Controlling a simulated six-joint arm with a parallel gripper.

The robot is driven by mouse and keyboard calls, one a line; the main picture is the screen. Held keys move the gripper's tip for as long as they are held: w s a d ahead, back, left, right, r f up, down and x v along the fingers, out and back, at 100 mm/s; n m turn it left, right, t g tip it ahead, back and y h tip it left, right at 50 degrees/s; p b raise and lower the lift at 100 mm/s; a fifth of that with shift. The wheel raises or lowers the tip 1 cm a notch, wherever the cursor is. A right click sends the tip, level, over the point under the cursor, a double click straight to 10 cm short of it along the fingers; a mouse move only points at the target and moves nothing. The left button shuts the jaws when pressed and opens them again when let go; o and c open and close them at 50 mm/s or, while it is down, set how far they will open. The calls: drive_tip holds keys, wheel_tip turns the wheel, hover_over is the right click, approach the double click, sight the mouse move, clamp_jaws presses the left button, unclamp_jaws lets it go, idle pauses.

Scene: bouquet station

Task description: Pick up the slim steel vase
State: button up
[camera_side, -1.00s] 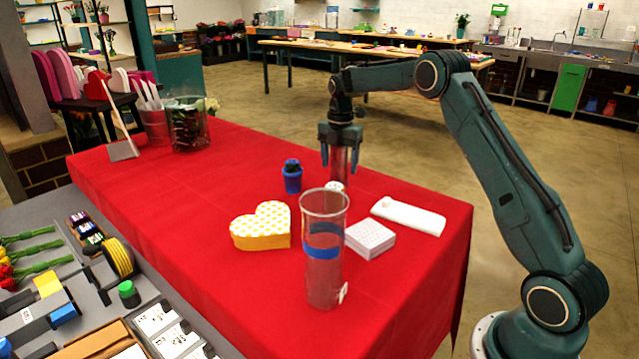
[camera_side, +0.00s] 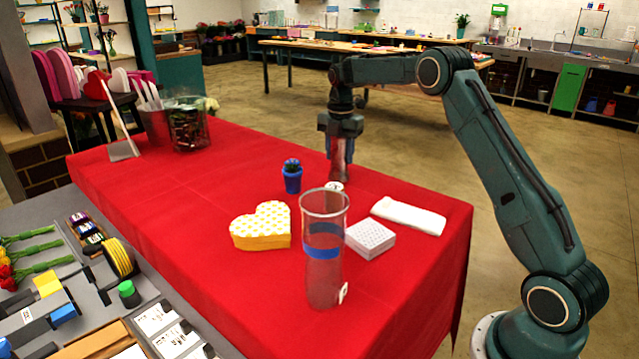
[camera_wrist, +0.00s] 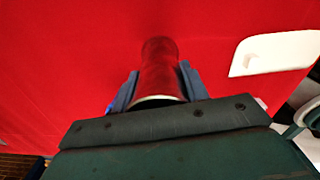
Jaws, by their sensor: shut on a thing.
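The slim steel vase (camera_side: 347,153) stands upright on the red cloth, and its shiny wall reflects the red. My gripper (camera_side: 340,150) points straight down over it with its blue fingers closed on the vase's upper part. In the wrist view the vase (camera_wrist: 160,68) lies between the two fingers of my gripper (camera_wrist: 157,84), one on each side, and its pale rim shows at the near end. Its lower end is partly hidden in the side view, so I cannot tell a small gap from contact with the cloth.
A small blue pot (camera_side: 292,180), a heart-shaped box (camera_side: 262,228), a tall clear cylinder with a blue band (camera_side: 323,270), a white box (camera_side: 370,240) and a folded white cloth (camera_side: 408,216) stand nearby.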

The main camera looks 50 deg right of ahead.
wheel_tip(320, 180, up, 8)
drive_tip(key=shift+f, duration=0.2)
idle(0.7)
